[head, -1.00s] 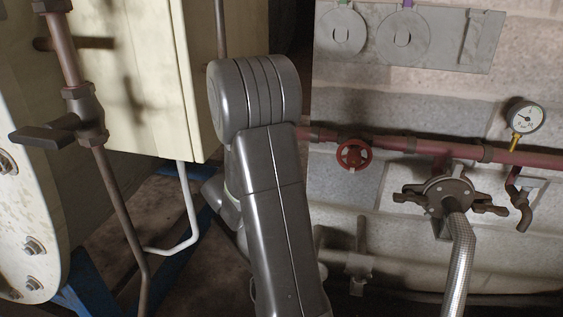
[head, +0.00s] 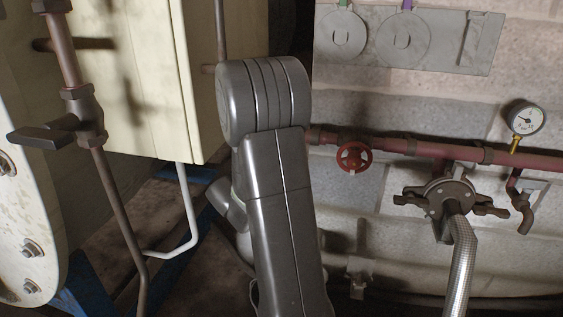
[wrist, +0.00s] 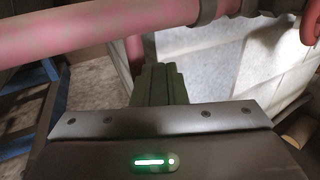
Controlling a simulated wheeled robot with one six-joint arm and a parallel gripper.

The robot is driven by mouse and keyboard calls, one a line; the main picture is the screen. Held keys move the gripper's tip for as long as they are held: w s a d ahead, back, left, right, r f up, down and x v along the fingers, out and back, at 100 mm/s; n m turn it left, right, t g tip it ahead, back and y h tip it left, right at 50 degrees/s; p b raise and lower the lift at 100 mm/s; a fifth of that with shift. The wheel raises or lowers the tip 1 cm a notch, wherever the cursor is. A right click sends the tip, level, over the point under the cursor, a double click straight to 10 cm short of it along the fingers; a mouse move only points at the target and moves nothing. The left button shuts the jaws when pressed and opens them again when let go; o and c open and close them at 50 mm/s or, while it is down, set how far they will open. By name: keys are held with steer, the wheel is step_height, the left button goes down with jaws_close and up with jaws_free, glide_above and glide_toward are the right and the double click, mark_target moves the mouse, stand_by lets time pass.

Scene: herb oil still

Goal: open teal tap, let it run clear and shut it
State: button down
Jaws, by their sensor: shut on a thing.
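My gripper (wrist: 158,74) shows in the wrist view as narrow, dark grey-green fingers close together, just below a red pipe (wrist: 110,32). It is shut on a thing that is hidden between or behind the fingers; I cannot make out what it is. In the head view my arm link fills the middle and hides the gripper. I cannot pick out a teal tap for sure in either view.
In the head view, a red handwheel (head: 354,157) sits on the red wall pipe (head: 410,147) right of my arm. A gauge (head: 526,119), a flange with a braided hose (head: 459,262) and a dark-handled valve (head: 84,122) also show. A pale cabinet (head: 135,80) stands at left.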

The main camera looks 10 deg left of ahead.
steer(key=n+t+y+b, duration=0.1)
steer(key=n+y, duration=0.1)
steer(key=y, duration=0.1)
steer(key=shift+f+y, duration=0.1)
steer(key=shift+y, duration=0.2)
steer(key=shift+a+n+t+y, duration=0.15)
steer(key=shift+n+t+y, duration=0.35)
steer(key=shift+n+y, duration=1.25)
steer(key=shift+a+y, duration=0.1)
steer(key=shift+y, duration=0.65)
steer(key=c, duration=1.5)
jaws_free()
steer(key=shift+o, duration=0.2)
steer(key=s+p, duration=0.2)
steer(key=s, duration=1.1)
steer(key=shift+s, duration=0.4)
